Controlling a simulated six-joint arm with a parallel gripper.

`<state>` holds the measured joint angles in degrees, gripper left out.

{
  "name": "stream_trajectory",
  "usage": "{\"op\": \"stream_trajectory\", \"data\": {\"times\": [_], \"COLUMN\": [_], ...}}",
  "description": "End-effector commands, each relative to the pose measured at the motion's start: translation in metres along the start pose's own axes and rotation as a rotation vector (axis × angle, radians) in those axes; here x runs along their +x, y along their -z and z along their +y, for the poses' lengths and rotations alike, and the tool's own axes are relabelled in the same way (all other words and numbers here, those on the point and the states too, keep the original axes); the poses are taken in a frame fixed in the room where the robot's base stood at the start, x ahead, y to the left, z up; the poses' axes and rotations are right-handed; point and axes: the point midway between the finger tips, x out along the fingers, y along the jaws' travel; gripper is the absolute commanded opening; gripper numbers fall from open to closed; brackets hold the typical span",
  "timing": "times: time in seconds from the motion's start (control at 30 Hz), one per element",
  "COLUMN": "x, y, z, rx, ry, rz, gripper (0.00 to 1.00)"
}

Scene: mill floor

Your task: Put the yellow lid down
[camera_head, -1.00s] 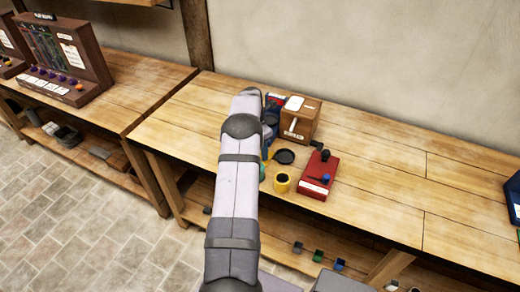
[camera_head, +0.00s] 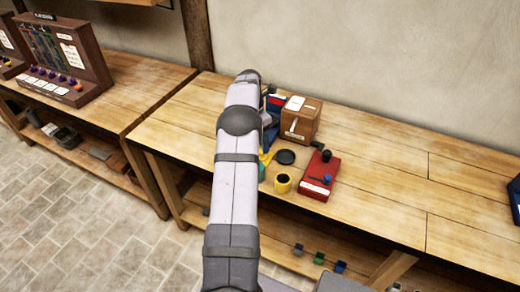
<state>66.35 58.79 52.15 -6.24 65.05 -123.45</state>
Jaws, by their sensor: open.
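A small yellow patch (camera_head: 266,157) shows at the right edge of my arm, over the bench; most of it is hidden, and I cannot tell whether it is the yellow lid. A yellow round pot (camera_head: 283,184) with a dark top stands upright near the bench's front edge. A black round disc (camera_head: 286,157) lies flat just behind it. My arm reaches across the bench and covers the area left of these things. My gripper cannot be made out behind the arm.
A red box (camera_head: 319,177) with a dark knob stands right of the pot. A wooden box (camera_head: 301,120) with a handle stands behind. Blue parts (camera_head: 270,137) and a green thing (camera_head: 262,172) show beside the arm.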

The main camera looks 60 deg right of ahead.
Motion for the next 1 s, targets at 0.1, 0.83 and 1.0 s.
{"op": "stream_trajectory", "data": {"times": [0.1, 0.83, 1.0], "x": [-0.021, -0.066, -0.077], "y": [0.0, 0.007, 0.051], "z": [0.001, 0.003, 0.017], "rx": [0.0, 0.005, 0.06], "ry": [-0.003, -0.001, -0.01], "rz": [-0.002, 0.002, 0.011], "gripper": [0.55, 0.55, 0.55]}}
